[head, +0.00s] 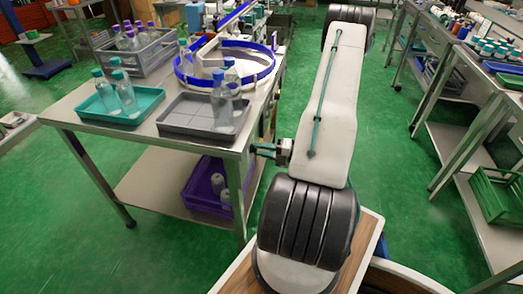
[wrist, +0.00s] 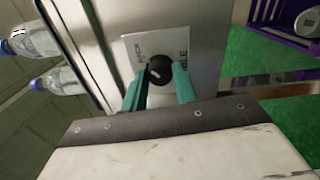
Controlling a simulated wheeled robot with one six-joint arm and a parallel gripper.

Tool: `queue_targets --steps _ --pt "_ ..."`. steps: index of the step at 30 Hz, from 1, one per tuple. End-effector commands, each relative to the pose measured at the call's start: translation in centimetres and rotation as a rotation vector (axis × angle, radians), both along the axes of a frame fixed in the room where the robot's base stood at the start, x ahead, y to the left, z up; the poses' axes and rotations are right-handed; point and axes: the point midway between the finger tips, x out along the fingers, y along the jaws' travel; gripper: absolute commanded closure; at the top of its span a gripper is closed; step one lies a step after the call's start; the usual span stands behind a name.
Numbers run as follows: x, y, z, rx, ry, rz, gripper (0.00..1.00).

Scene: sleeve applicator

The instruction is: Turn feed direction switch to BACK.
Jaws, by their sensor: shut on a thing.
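The feed direction switch (wrist: 160,66) is a round black knob with a small pale mark, on a light label plate (wrist: 177,43) fixed to a metal face. It shows in the wrist view, upper middle. My gripper (wrist: 159,74) has its two teal fingers on either side of the knob and is shut on it. Dark lettering flanks the knob, but is partly covered and too small to read surely. In the head view my gripper (head: 262,149) reaches left to the table's right side; the switch is hidden there.
The steel table (head: 160,140) holds a teal tray (head: 147,110) and a grey tray (head: 185,122) with bottles, and a blue-rimmed round table (head: 262,72). A purple crate (head: 195,195) sits on the lower shelf. Green floor is open left; another bench (head: 455,85) stands right.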

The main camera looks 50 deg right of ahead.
Motion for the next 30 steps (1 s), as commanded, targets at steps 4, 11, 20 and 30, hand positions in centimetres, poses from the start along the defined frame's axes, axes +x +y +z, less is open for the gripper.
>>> queue_targets --steps 4,11,20,30 --pt "-0.1 -0.1 -0.1 -0.001 0.002 -0.003 0.63" --pt "0.0 0.0 0.0 0.000 0.001 0.000 0.50" --pt "-2.0 -0.9 0.0 -0.001 0.000 -0.004 0.50" --pt "-6.7 -2.9 -0.1 -0.001 0.000 -0.003 0.50"
